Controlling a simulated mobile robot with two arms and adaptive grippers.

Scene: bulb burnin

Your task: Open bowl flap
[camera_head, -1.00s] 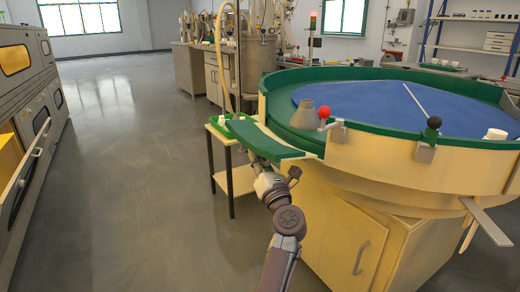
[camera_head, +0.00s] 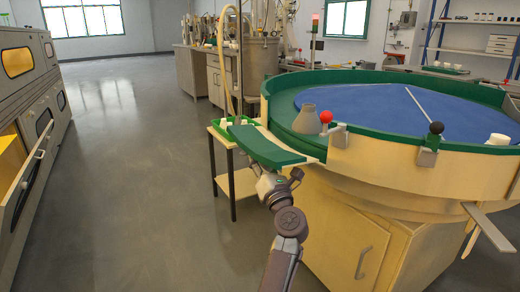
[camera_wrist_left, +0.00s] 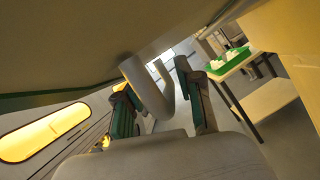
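The bowl (camera_head: 296,137) is a large round cream tub with a green rim and a blue inside. Its flap (camera_head: 262,147), a curved panel with a green face, leans outward at the bowl's left side, leaving a gap in the wall. My left arm reaches up to the flap's underside; its fingers are hidden in the head view. In the left wrist view, my left gripper (camera_wrist_left: 162,98) has its fingers apart on either side of a pale U-shaped handle (camera_wrist_left: 166,90) under the flap. A gap shows beside the right finger. My right gripper is not in view.
A small table (camera_head: 224,184) with a green tray (camera_head: 218,126) stands just beyond the flap. Cabinets (camera_head: 30,140) line the left; the floor between is clear.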

